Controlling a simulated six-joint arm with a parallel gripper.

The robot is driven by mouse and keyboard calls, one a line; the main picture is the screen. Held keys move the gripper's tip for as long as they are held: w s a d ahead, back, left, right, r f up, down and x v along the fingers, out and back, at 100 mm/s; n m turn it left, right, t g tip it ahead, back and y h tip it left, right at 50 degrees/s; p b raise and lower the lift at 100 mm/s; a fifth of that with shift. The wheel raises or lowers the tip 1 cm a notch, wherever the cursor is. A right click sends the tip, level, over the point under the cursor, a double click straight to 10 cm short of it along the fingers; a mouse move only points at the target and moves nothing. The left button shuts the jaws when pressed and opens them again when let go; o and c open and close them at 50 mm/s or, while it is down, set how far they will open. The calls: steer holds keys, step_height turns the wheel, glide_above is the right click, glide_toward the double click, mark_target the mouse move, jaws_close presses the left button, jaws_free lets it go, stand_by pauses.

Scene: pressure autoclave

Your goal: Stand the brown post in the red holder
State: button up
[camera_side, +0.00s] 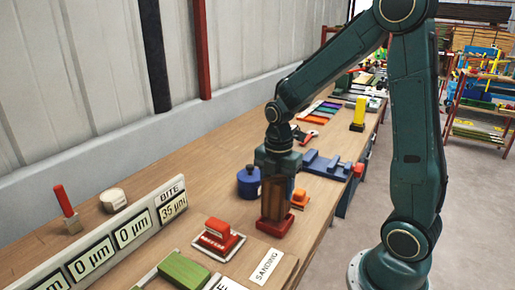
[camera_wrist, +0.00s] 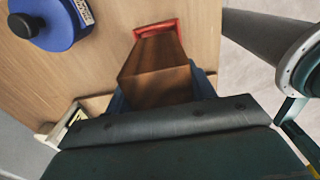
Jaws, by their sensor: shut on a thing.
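The brown post (camera_side: 274,199) stands about upright on the bench, with its lower end at the red holder (camera_side: 274,226). The holder's walls surround the foot of the post, but I cannot tell if the post touches the bottom. My gripper (camera_side: 277,166) points down and is shut on the upper part of the post. In the wrist view the post (camera_wrist: 157,80) runs away from my gripper (camera_wrist: 160,95) to the red holder (camera_wrist: 156,27), whose rim shows around its far end.
A blue round pot (camera_side: 249,184) stands close behind the holder, and a small orange item (camera_side: 299,198) is to its right. A red-handled block (camera_side: 217,236), a SANDING label (camera_side: 266,266) and a green block (camera_side: 183,270) lie nearer the front. Blue tooling (camera_side: 326,166) lies farther back.

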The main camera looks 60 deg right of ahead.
mark_target(276, 198)
steer(key=shift+f, duration=1.95)
steer(key=shift+f, duration=0.15)
steer(key=o, duration=1.2)
step_height(276, 198, up, 12)
steer(key=shift+r, duration=0.2)
